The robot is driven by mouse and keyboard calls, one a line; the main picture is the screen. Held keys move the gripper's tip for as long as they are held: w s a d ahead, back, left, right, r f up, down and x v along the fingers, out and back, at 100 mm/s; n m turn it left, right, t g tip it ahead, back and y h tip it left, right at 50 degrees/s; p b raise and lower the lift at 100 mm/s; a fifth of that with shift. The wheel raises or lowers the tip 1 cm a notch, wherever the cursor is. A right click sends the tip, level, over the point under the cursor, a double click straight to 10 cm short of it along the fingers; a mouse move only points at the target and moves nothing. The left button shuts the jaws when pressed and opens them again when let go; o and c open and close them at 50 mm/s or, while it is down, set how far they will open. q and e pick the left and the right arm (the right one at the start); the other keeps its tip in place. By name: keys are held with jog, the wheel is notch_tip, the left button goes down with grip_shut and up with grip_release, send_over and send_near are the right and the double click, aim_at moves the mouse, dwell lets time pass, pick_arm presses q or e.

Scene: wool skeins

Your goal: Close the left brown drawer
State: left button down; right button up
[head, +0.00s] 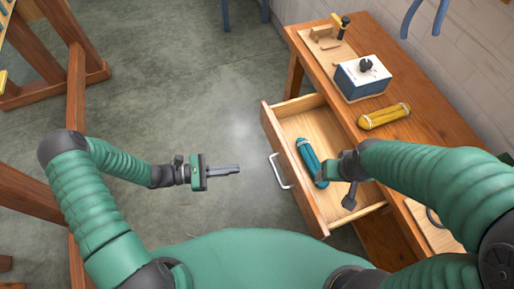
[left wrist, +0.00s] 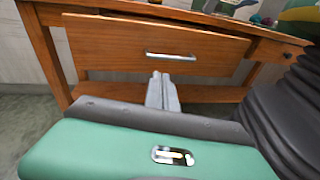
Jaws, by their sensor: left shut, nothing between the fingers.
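The brown drawer (head: 303,195) stands pulled out of the wooden bench in the head view, with a silver bar handle (head: 279,171) on its front. A blue skein (head: 311,161) lies inside it. My left gripper (head: 238,169) is shut and empty, in front of the drawer and a short gap from the handle. In the left wrist view the drawer front (left wrist: 110,45) faces me, and my closed fingers (left wrist: 162,92) point at it just below the handle (left wrist: 170,57).
On the bench top (head: 330,62) are a blue and white box (head: 362,78) with a black knob, a yellow skein (head: 384,116) and a small wooden tool (head: 326,35). A wooden frame (head: 76,120) stands at the left. The grey floor between is clear.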

pick_arm(q)
jog(key=w+a+f+n+t, duration=0.1)
jog(key=w+n+t, duration=0.2)
jog(key=t, duration=0.1)
jog(key=b, duration=0.1)
send_near(276, 146)
jog(key=x, duration=0.6)
jog(key=shift+s+r, duration=0.1)
jog(key=shift+d, duration=0.5)
pick_arm(e)
jog(key=shift+w+d+f, duration=0.1)
jog(key=shift+d+f, duration=0.05)
jog(key=shift+f, duration=0.3)
jog(key=shift+w+d+f, duration=0.1)
jog(key=shift+d+f, duration=0.05)
jog(key=shift+f, duration=0.3)
pick_arm(q)
jog(key=shift+a, duration=0.15)
pick_arm(e)
jog(key=shift+a, duration=0.1)
pick_arm(q)
jog(key=shift+w, duration=0.25)
